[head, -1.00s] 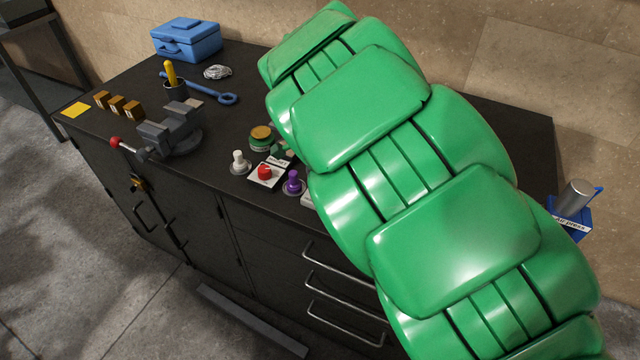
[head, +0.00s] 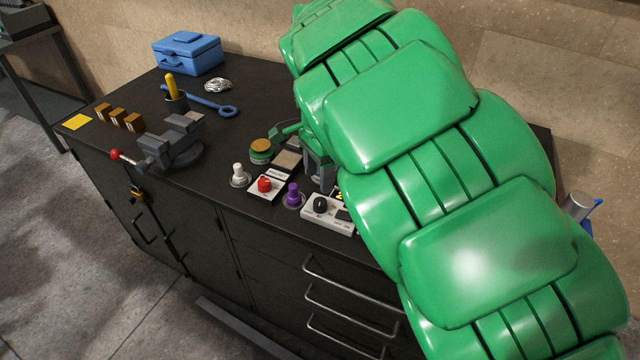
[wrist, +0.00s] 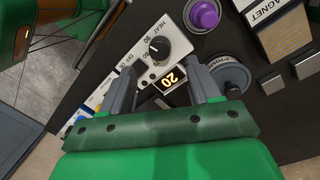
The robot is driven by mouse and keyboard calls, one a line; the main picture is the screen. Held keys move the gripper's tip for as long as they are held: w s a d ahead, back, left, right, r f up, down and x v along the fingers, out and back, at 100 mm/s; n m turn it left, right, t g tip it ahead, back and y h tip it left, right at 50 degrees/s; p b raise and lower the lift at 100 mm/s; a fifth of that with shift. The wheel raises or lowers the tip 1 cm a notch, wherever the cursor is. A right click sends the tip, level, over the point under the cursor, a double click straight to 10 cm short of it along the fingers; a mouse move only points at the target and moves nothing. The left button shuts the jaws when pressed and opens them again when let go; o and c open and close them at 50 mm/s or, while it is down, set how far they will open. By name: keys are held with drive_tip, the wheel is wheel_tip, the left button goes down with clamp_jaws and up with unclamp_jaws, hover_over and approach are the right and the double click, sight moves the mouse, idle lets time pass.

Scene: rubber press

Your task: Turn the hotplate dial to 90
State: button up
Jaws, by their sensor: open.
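The hotplate dial is a black round knob (wrist: 158,49) on a white panel (wrist: 187,20) marked HEAT in the wrist view. A small lit display (wrist: 172,80) beside it reads 20. In the head view the dial (head: 320,203) sits on a pale control box (head: 341,222) near the bench's front edge, partly covered by my green arm. My gripper (wrist: 158,76) is open and empty. In the wrist view its two grey fingers stand apart below the knob, with the display between them. I cannot tell their height above the panel.
A purple knob (head: 293,194), a red button (head: 264,185) and a white knob (head: 239,173) stand left of the dial. A round grey part (wrist: 232,74) lies close to the right finger. A vise (head: 174,141) stands farther left on the bench.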

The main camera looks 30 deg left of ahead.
sight(320, 201)
drive_tip(key=shift+d+f+n+g+y, duration=0.15)
drive_tip(key=shift+f+n+g, duration=0.35)
drive_tip(key=shift+f, duration=0.75)
drive_tip(key=shift+d+f+n+g+y, duration=0.1)
drive_tip(key=shift+f+n+g+y, duration=0.15)
drive_tip(key=shift+f+n+g, duration=0.65)
drive_tip(key=shift+d+f+g+y, duration=0.1)
drive_tip(key=shift+f+g+y, duration=0.15)
drive_tip(key=shift+f, duration=1.3)
drive_tip(key=c, duration=1)
drive_tip(key=shift+n+h, duration=0.25)
drive_tip(key=shift+n, duration=0.25)
drive_tip(key=shift+c, duration=0.2)
drive_tip(key=o, duration=1)
drive_tip(key=shift+o, duration=0.2)
